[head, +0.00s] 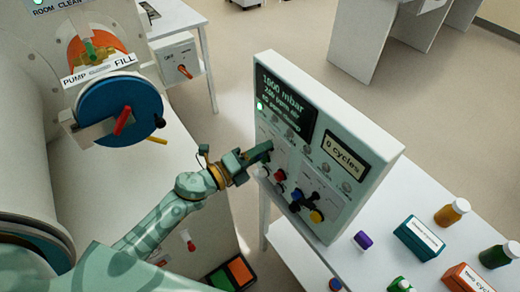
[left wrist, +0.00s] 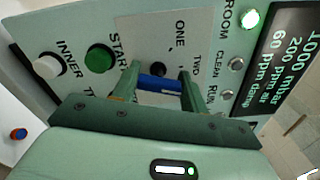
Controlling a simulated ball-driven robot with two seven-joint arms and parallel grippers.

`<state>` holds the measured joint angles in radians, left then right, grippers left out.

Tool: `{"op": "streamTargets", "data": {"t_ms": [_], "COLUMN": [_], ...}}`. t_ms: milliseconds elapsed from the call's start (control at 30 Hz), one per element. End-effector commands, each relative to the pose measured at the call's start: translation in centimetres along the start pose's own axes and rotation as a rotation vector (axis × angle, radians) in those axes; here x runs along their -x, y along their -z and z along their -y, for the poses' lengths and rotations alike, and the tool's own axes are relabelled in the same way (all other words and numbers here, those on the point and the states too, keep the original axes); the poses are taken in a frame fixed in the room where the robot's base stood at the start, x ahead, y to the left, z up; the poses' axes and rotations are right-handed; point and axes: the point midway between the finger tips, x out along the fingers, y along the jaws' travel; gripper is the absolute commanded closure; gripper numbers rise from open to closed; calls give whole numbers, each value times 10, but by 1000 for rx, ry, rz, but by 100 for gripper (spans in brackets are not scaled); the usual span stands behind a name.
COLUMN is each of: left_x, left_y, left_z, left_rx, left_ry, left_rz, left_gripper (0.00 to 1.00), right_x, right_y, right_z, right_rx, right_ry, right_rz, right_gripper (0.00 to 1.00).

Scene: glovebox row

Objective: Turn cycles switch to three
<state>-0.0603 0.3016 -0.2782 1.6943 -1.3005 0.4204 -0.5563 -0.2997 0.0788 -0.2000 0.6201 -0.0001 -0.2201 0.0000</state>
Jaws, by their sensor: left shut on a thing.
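The control box (head: 330,140) stands on a white table, its pale green face towards my left arm. Its small screen (head: 344,157) reads "0 cycles". In the left wrist view, a blue switch handle (left wrist: 160,83) sits on a pale plate marked "ONE" and "TWO"; a third label is hidden. My left gripper (head: 265,150) reaches the face from the left. In the left wrist view its green fingers (left wrist: 157,88) are shut on the blue handle, one at each end. Which label the handle points to is unclear. My right gripper is not in view.
A green button (left wrist: 99,58) marked "START" and a white one (left wrist: 47,66) marked "INNER" are beside the plate. Red (head: 281,175) and yellow (head: 316,216) knobs stick out lower on the face. Bottles and boxes (head: 419,238) stand on the table to the right.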

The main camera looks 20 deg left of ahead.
Motion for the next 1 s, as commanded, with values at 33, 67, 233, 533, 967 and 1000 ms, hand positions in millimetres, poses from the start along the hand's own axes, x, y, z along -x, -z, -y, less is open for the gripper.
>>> {"op": "streamTargets", "data": {"t_ms": [33,67,233,533,967,1000], "left_x": [0,0,0,0,1,3], "left_y": [-1,-1,-1,-1,0,0], "left_z": [0,0,0,0,0,-1], "left_rx": [5,7,12,10,11,11], "left_ry": [0,0,0,-1,0,-1], "left_rz": [2,2,2,2,0,0], "left_gripper": [79,79,79,35,35,35], "right_x": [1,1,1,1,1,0], "right_y": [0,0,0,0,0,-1], "right_z": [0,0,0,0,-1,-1], "right_rx": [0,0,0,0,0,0], "right_ry": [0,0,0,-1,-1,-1], "right_rz": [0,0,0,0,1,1], "right_gripper": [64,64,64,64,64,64]}}
